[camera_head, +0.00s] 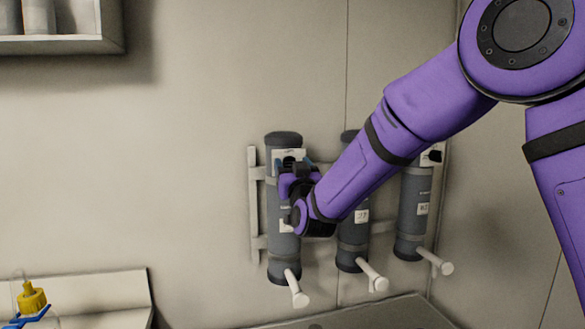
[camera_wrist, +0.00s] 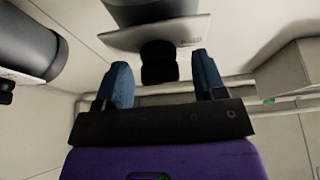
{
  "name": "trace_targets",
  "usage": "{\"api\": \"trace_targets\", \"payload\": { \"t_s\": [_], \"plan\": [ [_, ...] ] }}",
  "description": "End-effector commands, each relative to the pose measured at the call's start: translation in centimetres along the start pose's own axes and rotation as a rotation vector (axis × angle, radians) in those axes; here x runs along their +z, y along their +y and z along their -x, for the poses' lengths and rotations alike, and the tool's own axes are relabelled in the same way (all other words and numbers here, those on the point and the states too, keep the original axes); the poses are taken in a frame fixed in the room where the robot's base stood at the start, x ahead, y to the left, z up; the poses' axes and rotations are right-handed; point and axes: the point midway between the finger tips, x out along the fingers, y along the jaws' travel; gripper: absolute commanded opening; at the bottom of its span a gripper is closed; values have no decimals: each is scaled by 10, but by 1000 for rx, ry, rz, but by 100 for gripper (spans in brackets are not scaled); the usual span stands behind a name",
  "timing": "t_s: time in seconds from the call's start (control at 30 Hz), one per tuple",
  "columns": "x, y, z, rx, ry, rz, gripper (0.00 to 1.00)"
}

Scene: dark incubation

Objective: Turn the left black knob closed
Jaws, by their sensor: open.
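The left grey cylinder (camera_head: 283,259) hangs upright on the wall. Its black knob (camera_wrist: 159,65) sticks out from a pale label plate (camera_wrist: 150,35) in the wrist view. In the head view my gripper covers this knob. My gripper (camera_head: 291,166) is in front of the upper part of the left cylinder. In the wrist view its two blue fingers stand open, one on each side of the knob, with a visible gap on both sides. I cannot tell how far the tips reach along the knob, or whether the knob is turned open or closed.
The middle cylinder (camera_head: 352,240) is partly behind my arm. The right cylinder (camera_head: 412,208) has its own black knob (camera_head: 435,156). White spouts jut out below all three. A wall shelf (camera_head: 75,45) is at upper left, and a yellow-capped item (camera_head: 32,298) at lower left.

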Motion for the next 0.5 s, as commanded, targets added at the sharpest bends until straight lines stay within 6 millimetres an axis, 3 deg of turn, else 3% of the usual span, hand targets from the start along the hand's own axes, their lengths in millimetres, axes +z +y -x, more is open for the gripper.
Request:
{"api": "trace_targets", "payload": {
  "t_s": [0.13, 0.37, 0.5],
  "plan": [
    [0, 0, 0, 0, 0, 0, 64],
    [0, 0, 0, 0, 0, 0, 14],
    [0, 0, 0, 1, 0, -2, 14]
  ]
}}
